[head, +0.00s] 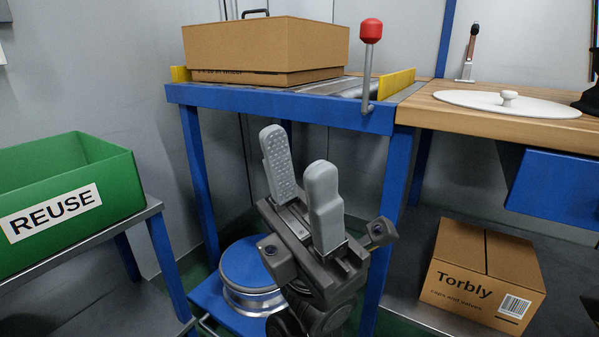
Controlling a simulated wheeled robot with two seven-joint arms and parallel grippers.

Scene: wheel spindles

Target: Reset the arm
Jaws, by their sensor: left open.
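My left gripper (301,190) is in the lower middle of the head view, with its two grey fingers pointing up. The fingers are apart and nothing is between them. It is in front of the blue stand, below the level of its top. My right gripper is not in view.
A cardboard box (265,48) sits on the blue stand (285,107), beside a red-knobbed lever (370,32). A green REUSE bin (65,190) is at left. A blue-topped round part (248,268) is low behind my gripper. A Torbly box (484,272) is at lower right, below a wooden bench (450,99).

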